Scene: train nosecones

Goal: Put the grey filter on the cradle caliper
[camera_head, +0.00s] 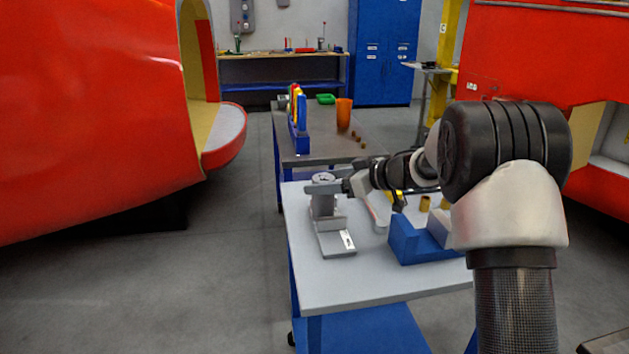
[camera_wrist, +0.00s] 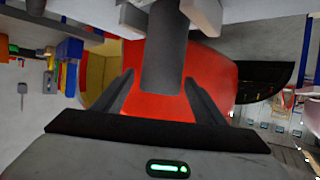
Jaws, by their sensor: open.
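The grey filter (camera_wrist: 163,60) is a dark grey cylinder in the wrist view. Its near end lies between my two open fingers, with a gap on each side. Its far end is between pale jaw-like blocks, which look like part of the cradle caliper (camera_wrist: 205,14). In the head view the grey cradle caliper (camera_head: 332,241) stands on the near table, with a rounded grey top that seems to be the filter (camera_head: 323,178). My gripper (camera_head: 322,188) is open at this top. Whether the filter touches the jaws is unclear.
A blue block-shaped holder (camera_head: 412,243) and a small orange-brown cylinder (camera_head: 425,203) are on the near table (camera_head: 330,281), right of the caliper. A second table behind holds an orange cup (camera_head: 343,114). A large red nosecone (camera_head: 90,110) fills the left. The table's front is clear.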

